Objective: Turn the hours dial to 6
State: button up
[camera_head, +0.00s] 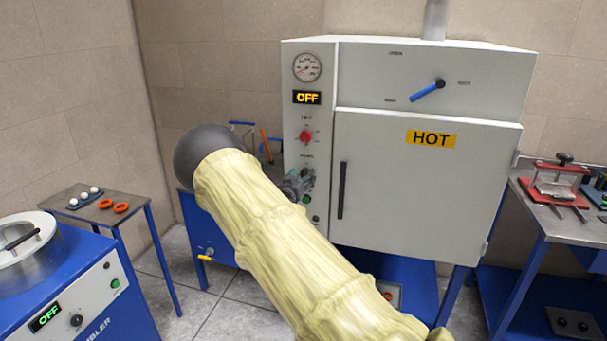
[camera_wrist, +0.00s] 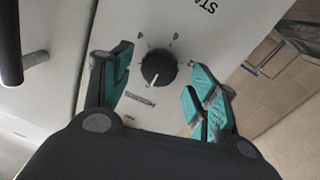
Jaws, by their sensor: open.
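The hours dial (camera_wrist: 158,67) is a round black knob on the light grey panel in the wrist view. Its white pointer mark points down and slightly left in that rotated view. Small marks surround it, too blurred to read. My gripper (camera_wrist: 163,76) is open, with its teal-padded fingers on either side of the knob. I cannot tell whether either pad touches it.
The oven door (camera_head: 415,190) has a dark vertical handle (camera_head: 343,190) right of the panel. A green button (camera_head: 306,199) sits just below my gripper. The display (camera_head: 307,97) reads OFF. A table with a red press (camera_head: 556,178) stands at right, a blue tumbler (camera_head: 100,300) at left.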

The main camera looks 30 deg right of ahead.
jog(key=shift+w+d, duration=0.3)
jog(key=shift+d, duration=0.15)
jog(key=c, duration=1)
jog(key=shift+f+b, duration=0.1)
jog(key=shift+b, duration=0.35)
